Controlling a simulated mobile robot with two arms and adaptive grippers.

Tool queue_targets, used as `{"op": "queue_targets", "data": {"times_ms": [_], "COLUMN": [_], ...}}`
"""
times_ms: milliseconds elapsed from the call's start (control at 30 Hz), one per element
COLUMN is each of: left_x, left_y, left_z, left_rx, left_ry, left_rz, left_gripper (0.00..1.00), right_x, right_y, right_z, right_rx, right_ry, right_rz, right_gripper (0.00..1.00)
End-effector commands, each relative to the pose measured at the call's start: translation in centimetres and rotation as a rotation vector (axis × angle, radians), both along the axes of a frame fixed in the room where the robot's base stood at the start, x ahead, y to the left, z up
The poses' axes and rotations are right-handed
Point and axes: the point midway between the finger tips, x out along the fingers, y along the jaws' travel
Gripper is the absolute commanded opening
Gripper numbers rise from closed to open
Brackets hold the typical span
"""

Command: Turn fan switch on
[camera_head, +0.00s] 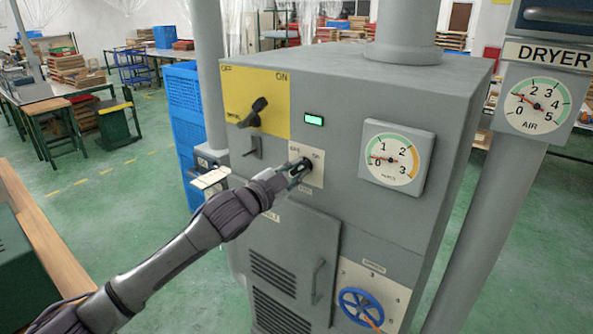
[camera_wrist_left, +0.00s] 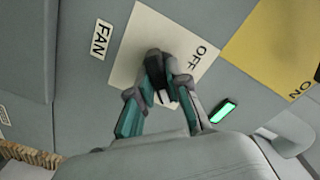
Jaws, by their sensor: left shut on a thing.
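The fan switch is a small dark knob (camera_wrist_left: 155,62) on a pale plate (camera_head: 314,177) on the front of the grey machine. In the wrist view the plate carries the word OFF, and a FAN label (camera_wrist_left: 101,39) sits beside it. My left gripper (camera_head: 298,169) reaches the plate from the lower left. In the wrist view its fingers (camera_wrist_left: 165,88) are closed around the knob. The fingers hide part of the knob, so its exact turn angle is hard to tell. My right gripper is in neither view.
A yellow panel (camera_head: 270,90) with a black rotary switch (camera_head: 253,113) is above left. A lit green indicator (camera_head: 314,120) and a round gauge (camera_head: 394,157) are nearby. Below are a vented door (camera_head: 290,262) and a blue handwheel (camera_head: 361,307). A DRYER column stands right.

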Motion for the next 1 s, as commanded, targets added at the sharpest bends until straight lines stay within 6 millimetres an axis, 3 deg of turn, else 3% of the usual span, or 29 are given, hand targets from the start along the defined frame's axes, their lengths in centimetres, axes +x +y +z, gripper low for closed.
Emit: {"op": "queue_targets", "data": {"times_ms": [200, 233, 367, 767, 1000], "left_x": [0.0, 0.0, 0.0, -0.5, -3.9], "left_y": [0.0, 0.0, 0.0, 0.5, 3.1], "left_z": [-0.1, -0.1, -0.1, -0.1, -0.2], "left_rx": [0.005, 0.004, 0.003, 0.001, 0.002], "left_ry": [-0.001, -0.001, -0.001, 0.0, 0.001], "left_rz": [0.001, 0.001, 0.001, 0.001, 0.001], "left_gripper": [0.0, 0.22, 0.42, 0.42, 0.42], "right_x": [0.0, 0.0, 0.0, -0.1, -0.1], "right_y": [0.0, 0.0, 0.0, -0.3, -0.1], "right_z": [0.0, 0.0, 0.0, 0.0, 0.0], "right_rx": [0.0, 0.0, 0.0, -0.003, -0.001], "right_ry": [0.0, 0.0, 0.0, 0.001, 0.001], "right_rz": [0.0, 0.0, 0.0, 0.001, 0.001], "right_gripper": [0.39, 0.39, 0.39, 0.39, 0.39]}}
